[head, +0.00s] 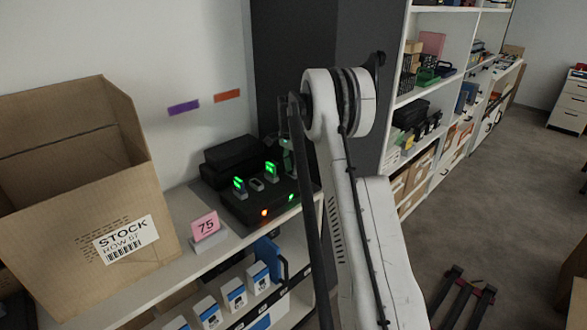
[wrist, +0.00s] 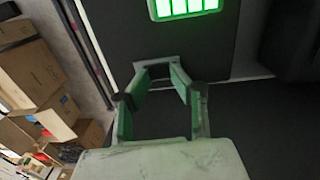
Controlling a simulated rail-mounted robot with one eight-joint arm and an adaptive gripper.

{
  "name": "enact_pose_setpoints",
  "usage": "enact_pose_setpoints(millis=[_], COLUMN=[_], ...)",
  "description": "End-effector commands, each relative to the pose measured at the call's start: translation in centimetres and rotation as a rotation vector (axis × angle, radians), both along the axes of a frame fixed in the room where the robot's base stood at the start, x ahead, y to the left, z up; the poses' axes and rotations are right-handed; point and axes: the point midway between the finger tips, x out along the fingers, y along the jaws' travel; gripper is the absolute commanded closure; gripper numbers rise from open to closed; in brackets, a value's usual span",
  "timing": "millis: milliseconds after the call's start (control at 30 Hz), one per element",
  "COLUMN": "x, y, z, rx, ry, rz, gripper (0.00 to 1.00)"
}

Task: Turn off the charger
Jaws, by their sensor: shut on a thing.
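The charger (head: 245,208) is a low black box on the white shelf top. Two devices with lit green displays stand in it, with a small grey piece between them. An orange light and a green light show on its front face. My gripper (head: 287,158) is at its right end, mostly hidden behind my arm. In the wrist view my gripper (wrist: 160,77) has its green-padded fingers reaching to the charger's dark top (wrist: 215,55), below a bright green display (wrist: 185,8). It is shut on a small part there; the part itself is hard to make out.
A cardboard carton (head: 75,190) and a pink card marked 75 (head: 205,226) stand left of the charger. A black case (head: 233,153) lies behind it. A dark grey panel (head: 310,50) rises behind my arm. White-blue boxes (head: 235,295) sit below.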

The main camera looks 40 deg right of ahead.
Motion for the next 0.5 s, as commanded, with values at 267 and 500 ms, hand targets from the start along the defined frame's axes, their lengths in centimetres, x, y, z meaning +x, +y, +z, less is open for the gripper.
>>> enact_pose_setpoints(millis=[267, 500], x=[0.5, 0.7], y=[0.4, 0.4], z=[1.3, 5.6], rx=[0.001, 0.001], ry=[-0.01, -0.005], rz=[0.006, 0.004], gripper=[1.0, 1.0])
